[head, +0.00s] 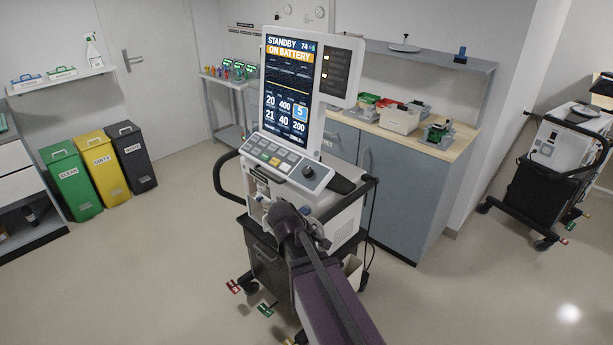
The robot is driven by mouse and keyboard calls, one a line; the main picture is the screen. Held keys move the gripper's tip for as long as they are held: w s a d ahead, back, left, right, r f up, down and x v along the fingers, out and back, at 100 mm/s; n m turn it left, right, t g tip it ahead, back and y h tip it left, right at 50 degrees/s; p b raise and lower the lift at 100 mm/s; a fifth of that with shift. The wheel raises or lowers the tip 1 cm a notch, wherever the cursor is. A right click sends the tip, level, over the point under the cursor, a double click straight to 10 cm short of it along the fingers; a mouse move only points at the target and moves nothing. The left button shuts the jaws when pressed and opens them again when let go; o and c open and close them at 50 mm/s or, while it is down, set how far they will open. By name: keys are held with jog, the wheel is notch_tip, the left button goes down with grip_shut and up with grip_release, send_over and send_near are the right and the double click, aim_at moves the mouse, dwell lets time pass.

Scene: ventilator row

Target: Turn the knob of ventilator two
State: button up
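A ventilator (340,215) on a wheeled cart stands in the middle of the head view. Its upright screen (290,85) reads "STANDBY" and "ON BATTERY". Below the screen is a sloped panel with several buttons and a dark round knob (308,172) at its right end. No number marking it as ventilator two is readable. My arm reaches up from the bottom, and its dark end, my gripper (287,216), is in front of the ventilator's lower front, below and left of the knob and apart from it.
A second ventilator cart (555,165) stands at the far right. A cabinet with a wooden top (455,140) holding bins is behind the central ventilator. Green, yellow and black bins (100,180) stand at the left. Black handles (222,180) flank the central cart. Floor is clear on both sides.

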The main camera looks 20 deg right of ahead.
jog(key=w+r+n+t+h+b, duration=0.3)
jog(key=w+n+t+h+b, duration=0.15)
jog(key=w+n, duration=0.45)
jog(key=n+t+h+b, duration=0.3)
jog(key=n+t, duration=0.2)
jog(key=n, duration=0.4)
send_near(306, 171)
jog(key=v, duration=0.3)
jog(key=shift+w+a+f+n, duration=0.1)
jog(key=shift+a+n, duration=0.1)
jog(key=shift+n, duration=0.4)
jog(key=shift+w+d, duration=0.1)
jog(key=x, duration=1.3)
jog(key=shift+d, duration=0.3)
jog(key=c, duration=1.2)
